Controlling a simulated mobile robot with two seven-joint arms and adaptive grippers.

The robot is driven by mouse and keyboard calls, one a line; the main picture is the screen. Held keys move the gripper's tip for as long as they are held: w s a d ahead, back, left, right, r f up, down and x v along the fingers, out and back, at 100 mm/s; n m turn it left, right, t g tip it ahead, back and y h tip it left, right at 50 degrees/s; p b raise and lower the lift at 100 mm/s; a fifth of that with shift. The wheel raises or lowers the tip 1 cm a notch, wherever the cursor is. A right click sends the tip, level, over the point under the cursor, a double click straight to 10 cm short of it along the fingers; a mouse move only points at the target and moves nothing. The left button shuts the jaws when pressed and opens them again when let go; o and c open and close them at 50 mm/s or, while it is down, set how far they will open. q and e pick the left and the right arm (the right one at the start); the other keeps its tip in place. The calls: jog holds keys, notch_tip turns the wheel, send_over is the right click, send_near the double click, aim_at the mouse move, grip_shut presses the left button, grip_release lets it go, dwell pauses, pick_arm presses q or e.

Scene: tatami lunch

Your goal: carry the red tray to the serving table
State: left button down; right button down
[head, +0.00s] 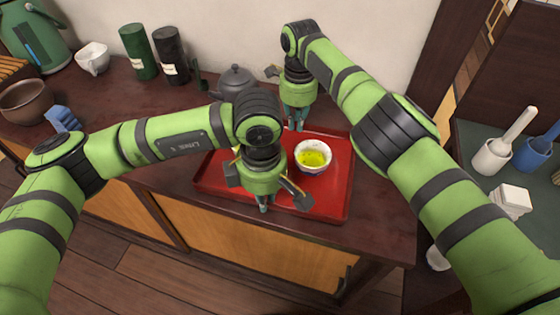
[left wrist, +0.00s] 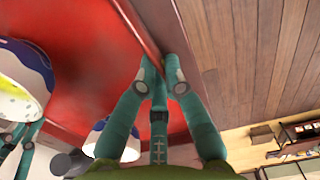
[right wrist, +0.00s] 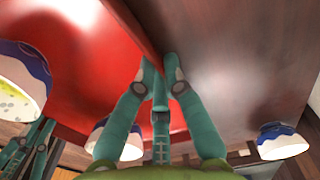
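The red tray (head: 331,205) lies level at the front of the dark wooden cabinet top; I cannot tell whether it touches the top. A white bowl with a blue pattern and yellow-green food (head: 313,158) stands on it. A second blue-and-white bowl (left wrist: 103,128) shows partly behind the fingers in the left wrist view. My left gripper (head: 263,207) is shut on the tray's near rim (left wrist: 142,28). My right gripper (head: 296,125) is shut on the far rim (right wrist: 135,28). My left arm hides part of the tray. I cannot identify the serving table for sure.
A grey teapot (head: 237,80) stands behind the tray. Green (head: 138,52) and black (head: 171,55) canisters, a white pourer (head: 93,58) and a brown bowl (head: 27,102) stand to the left. A dark counter (head: 475,135) at the right holds white and blue vessels.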

pick_arm(q)
jog(key=shift+r, duration=0.1)
pick_arm(e)
jog(key=shift+r, duration=0.15)
